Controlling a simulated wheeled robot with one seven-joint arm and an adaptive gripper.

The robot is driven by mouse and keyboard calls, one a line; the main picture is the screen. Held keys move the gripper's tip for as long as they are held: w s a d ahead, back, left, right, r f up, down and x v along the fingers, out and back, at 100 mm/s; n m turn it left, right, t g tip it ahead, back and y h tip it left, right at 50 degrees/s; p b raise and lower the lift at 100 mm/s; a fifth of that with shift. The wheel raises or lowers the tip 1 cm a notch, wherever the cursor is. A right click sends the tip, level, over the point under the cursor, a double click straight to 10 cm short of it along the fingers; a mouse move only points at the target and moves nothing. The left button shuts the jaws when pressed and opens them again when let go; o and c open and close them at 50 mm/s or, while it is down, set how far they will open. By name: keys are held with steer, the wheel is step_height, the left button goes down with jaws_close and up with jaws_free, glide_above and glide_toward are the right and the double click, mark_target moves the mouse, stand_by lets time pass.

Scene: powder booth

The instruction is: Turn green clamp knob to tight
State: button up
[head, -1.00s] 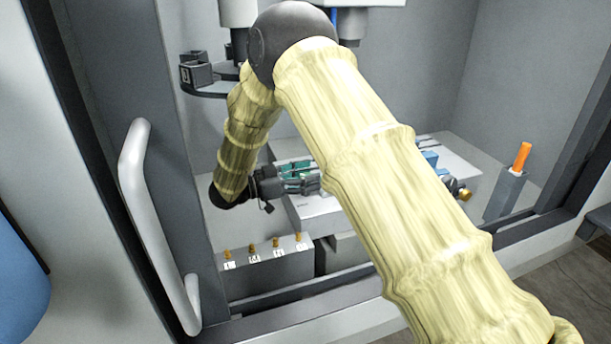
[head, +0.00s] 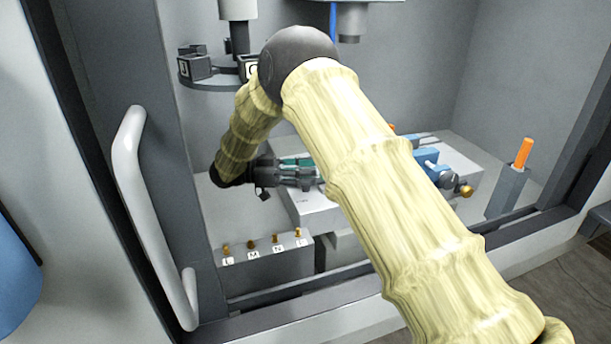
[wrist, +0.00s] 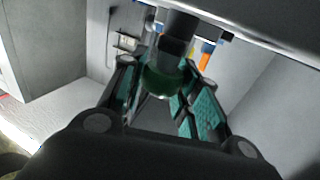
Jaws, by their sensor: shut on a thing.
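The green clamp knob (wrist: 162,82) is round and dark green in the wrist view, on the end of a dark cylindrical shaft. It sits between the two teal-padded fingers of my gripper (wrist: 160,95), which is shut on it. In the head view my gripper (head: 308,175) reaches in from the left, low over the light grey fixture block (head: 310,207). My own arm hides the knob there and much of the block. I cannot tell the knob's turn position or any tight mark.
A bank of brass-tipped switches (head: 265,262) lettered L, M, N and more stands at the front. An orange-handled tool sits in a grey holder (head: 505,192) at right. A blue part (head: 427,160) with a brass end is on the block. A white door handle (head: 135,200) is left.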

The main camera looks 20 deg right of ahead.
steer(key=shift+m+g+y+p, duration=0.35)
steer(key=shift+m+g, duration=0.45)
steer(key=shift+g, duration=0.4)
steer(key=o, duration=1.1)
steer(key=shift+c, duration=0.2)
steer(key=shift+d+n+t+b, duration=0.1)
steer(key=shift+n+t+b, duration=0.25)
steer(key=shift+t, duration=0.25)
